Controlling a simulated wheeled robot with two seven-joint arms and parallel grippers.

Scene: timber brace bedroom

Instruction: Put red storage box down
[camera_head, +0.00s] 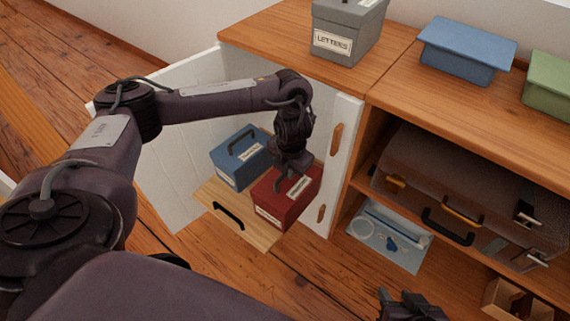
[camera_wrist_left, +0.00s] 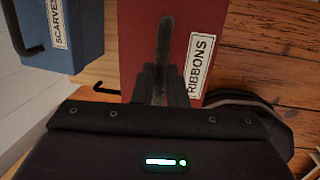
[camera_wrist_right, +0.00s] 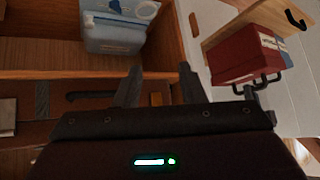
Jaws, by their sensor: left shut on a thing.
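The red storage box (camera_head: 280,204), labelled RIBBONS, is beside the blue box (camera_head: 238,160) at the pale wooden panel with a black handle (camera_head: 250,225). It also shows in the left wrist view (camera_wrist_left: 140,40) and the right wrist view (camera_wrist_right: 238,58). I cannot tell if the box's underside touches the surface below. My right gripper (camera_wrist_right: 158,86) is open and empty, low at the bottom of the head view (camera_head: 410,306).
A white panel (camera_head: 185,170) stands behind the boxes. A wooden cabinet (camera_head: 300,35) carries a grey LETTERS box (camera_head: 346,30), a blue box (camera_head: 465,50) and a green box (camera_head: 548,85). A dark case (camera_head: 460,190) and a clear container (camera_head: 388,238) fill its shelves.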

